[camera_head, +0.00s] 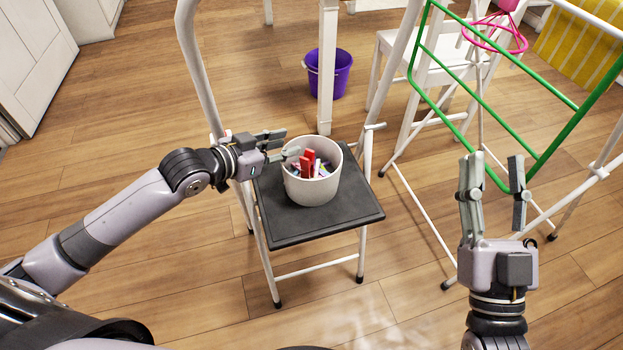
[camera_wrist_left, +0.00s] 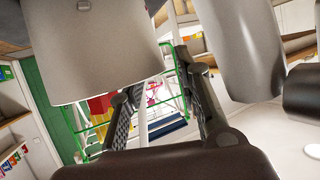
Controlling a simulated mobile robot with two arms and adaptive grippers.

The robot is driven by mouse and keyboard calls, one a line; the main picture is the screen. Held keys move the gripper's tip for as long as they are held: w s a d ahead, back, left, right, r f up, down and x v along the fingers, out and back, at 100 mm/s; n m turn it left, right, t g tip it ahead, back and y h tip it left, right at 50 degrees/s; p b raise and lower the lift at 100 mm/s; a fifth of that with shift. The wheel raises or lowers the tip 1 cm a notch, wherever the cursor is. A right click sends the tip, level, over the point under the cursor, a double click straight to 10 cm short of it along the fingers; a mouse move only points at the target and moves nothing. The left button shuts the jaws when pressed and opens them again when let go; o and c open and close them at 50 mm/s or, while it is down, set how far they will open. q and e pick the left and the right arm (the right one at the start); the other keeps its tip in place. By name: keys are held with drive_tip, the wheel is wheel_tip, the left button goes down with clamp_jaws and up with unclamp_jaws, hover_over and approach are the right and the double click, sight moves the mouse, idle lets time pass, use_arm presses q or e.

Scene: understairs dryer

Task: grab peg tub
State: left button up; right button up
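The peg tub (camera_head: 311,188) is a pale, round, speckled tub standing upright on the black top of a step stool (camera_head: 285,228). Red pegs (camera_head: 307,162) and other coloured pegs show inside it. My left gripper (camera_head: 287,143) is at the tub's left rear rim, its fingers apart and pointing right. One finger overlaps the rim in the head view; I cannot tell whether it touches. The left wrist view shows a gap between the fingers (camera_wrist_left: 163,95). My right gripper (camera_head: 494,163) is open and empty, well to the right of the tub.
A green and white drying rack (camera_head: 468,80) stands at the right, close to my right gripper. The stool's white rail (camera_head: 200,80) rises behind my left wrist. A purple bucket (camera_head: 329,75) and a white chair (camera_head: 425,68) are farther back.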

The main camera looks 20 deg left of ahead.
use_arm(q)
drive_tip(key=b+x, duration=0.1)
drive_tip(key=x, duration=0.2)
drive_tip(key=shift+r, duration=0.1)
use_arm(e)
drive_tip(key=s+r+t, duration=0.1)
drive_tip(key=s+r+t+y, duration=0.1)
drive_tip(key=s+r+t, duration=0.1)
drive_tip(key=shift+s+d+r, duration=0.25)
drive_tip(key=shift+s+r, duration=0.15)
use_arm(q)
clamp_jaws()
drive_tip(key=shift+a, duration=0.1)
